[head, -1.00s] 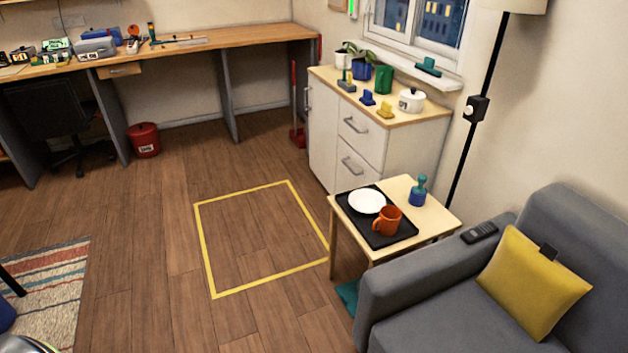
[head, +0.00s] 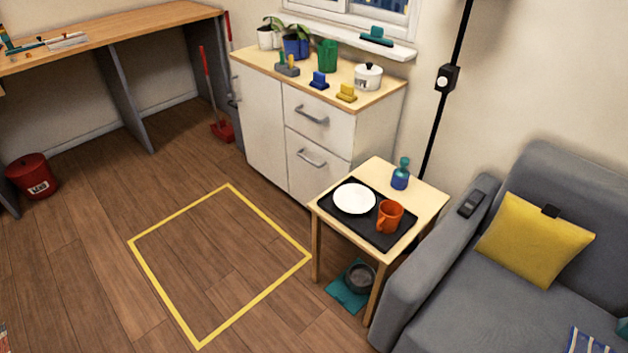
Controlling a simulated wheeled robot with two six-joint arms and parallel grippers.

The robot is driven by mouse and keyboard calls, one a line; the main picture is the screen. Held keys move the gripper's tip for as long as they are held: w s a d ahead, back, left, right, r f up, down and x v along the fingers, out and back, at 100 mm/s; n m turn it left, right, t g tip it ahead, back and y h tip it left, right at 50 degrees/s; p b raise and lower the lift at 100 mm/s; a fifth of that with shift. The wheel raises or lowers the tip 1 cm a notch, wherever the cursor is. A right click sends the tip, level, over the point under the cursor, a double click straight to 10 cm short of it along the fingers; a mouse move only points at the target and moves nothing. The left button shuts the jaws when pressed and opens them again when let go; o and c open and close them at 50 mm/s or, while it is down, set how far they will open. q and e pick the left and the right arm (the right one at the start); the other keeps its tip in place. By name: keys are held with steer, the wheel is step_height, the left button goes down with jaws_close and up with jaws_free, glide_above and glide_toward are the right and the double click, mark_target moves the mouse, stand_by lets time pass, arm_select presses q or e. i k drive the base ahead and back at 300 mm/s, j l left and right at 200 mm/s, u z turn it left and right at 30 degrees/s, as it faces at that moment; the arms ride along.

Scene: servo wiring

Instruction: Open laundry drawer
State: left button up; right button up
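A white cabinet (head: 268,141) with a wooden top stands below the window in the head view. It has a door on its left and two drawers on its right, an upper drawer (head: 335,128) and a lower drawer (head: 302,172), each with a grey bar handle. Both drawers look shut. Which of them is the laundry drawer I cannot tell, as I see no readable label. The small side table hides part of the cabinet's lower right. Neither of my grippers is in view.
A side table (head: 436,196) with a black tray, white plate and orange mug stands before the cabinet's right side. A grey sofa (head: 420,262) is at right. The floor inside the yellow outline (head: 216,262) is clear. A red bin (head: 32,176) stands at left.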

mark_target(313, 169)
steer(key=i+j+z, duration=0.15)
steer(key=z, duration=0.8)
steer(key=i+j+z, duration=0.2)
steer(key=j+z, duration=0.15)
steer(key=j, duration=0.4)
steer(key=i+j+z, duration=0.15)
steer(key=j+z, duration=0.15)
steer(key=j, duration=0.45)
steer(key=j+z, duration=0.35)
steer(key=j, duration=1.35)
